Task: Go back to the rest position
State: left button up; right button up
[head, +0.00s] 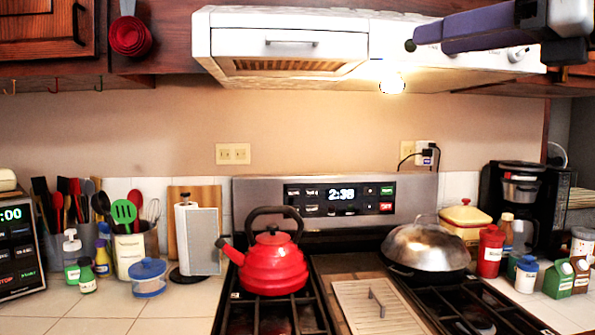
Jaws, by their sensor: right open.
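My right gripper (428,36) shows at the top right, coming in from the right edge. Its purple-grey fingers point left, high up in front of the white range hood (290,45). It is open and I see nothing held in it. It is well above the stove and apart from the things on it. My left gripper is not in view.
A red kettle (272,264) stands on the left burners. A domed pan (425,248) sits on the right ones, with a slatted panel (378,306) between. Utensil pots, bottles, a paper towel roll (200,240) and a coffee maker (520,205) line the counter. Cabinets hang above.

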jog(key=s+a+f+g+y, duration=0.3)
jog(key=a+f+g+y, duration=0.3)
jog(key=a+f+y, duration=0.5)
jog(key=w+d+f+m+t+h, duration=0.35)
jog(key=f+m+t+h, duration=0.35)
jog(key=m, duration=0.7)
jog(key=w+d+f+m+t+h, duration=0.2)
jog(key=d+f+m+t+h, duration=0.25)
jog(key=m+t+h, duration=0.65)
jog(key=s+d+f+m+g+h, duration=0.1)
jog(key=d+f+m+g+h, duration=0.2)
jog(key=f, duration=0.7)
jog(key=s+d+f+m+g+h, duration=0.1)
jog(key=d+f+m+g, duration=0.1)
jog(key=f+m+g, duration=0.6)
jog(key=s+d+f+m+g+h, duration=0.1)
jog(key=d+f+m, duration=0.15)
jog(key=f, duration=0.85)
jog(key=s+a+f+m+g+y, duration=0.25)
jog(key=s+f+g, duration=0.95)
jog(key=s+f, duration=1.25)
jog(key=w+a+f+t+y, duration=0.2)
jog(key=a+f+t, duration=0.3)
jog(key=f, duration=0.4)
jog(key=shift+w+a+f, duration=0.25)
jog(key=shift+w+a, duration=0.2)
jog(key=shift+a, duration=0.25)
